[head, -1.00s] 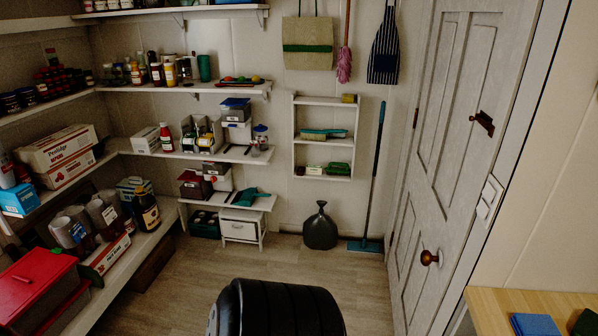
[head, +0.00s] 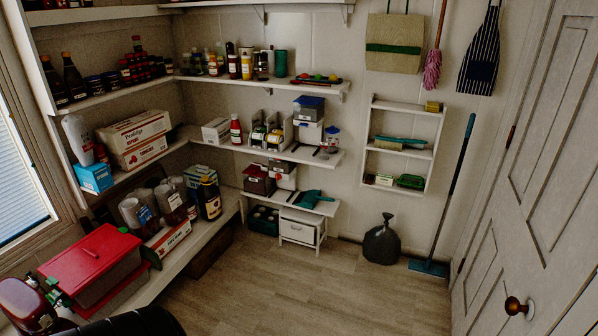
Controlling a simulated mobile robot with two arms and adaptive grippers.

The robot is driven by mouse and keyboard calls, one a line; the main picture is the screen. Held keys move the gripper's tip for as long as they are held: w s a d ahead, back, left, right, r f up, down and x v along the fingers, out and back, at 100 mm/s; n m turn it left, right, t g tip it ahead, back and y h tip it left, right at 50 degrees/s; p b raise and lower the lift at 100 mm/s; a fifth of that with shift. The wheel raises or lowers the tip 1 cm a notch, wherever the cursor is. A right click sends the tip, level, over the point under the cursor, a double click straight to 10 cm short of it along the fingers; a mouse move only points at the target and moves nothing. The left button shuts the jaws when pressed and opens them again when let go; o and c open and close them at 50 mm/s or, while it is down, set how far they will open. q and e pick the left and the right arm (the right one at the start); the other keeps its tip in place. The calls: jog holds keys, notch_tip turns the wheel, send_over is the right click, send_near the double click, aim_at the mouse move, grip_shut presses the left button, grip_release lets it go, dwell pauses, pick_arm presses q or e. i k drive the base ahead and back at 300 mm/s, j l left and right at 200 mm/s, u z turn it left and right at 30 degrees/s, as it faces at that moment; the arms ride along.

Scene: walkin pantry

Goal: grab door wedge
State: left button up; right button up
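I cannot pick out a door wedge with certainty. A small yellow block (head: 432,106) sits on top of the white wall rack (head: 368,140), but it is too small to tell what it is. No wedge shows on the visible floor by the door (head: 545,170). Neither of my grippers is in view.
Wall shelves (head: 225,228) with jars, boxes and a red-lidded box (head: 90,262) line the left and back. A black bag (head: 381,243) and a blue broom (head: 428,267) stand at the back wall. A black rounded shape (head: 140,322) is at the bottom edge. The middle floor (head: 300,290) is clear.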

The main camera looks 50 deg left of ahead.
aim_at(369, 181)
jog(key=i+j+u, duration=0.7)
jog(key=j+u, duration=0.15)
jog(key=i+j, duration=0.4)
jog(key=i+l, duration=0.15)
jog(key=i, duration=0.35)
jog(key=i+l, duration=0.15)
jog(key=i, duration=0.4)
jog(key=j+u, duration=0.05)
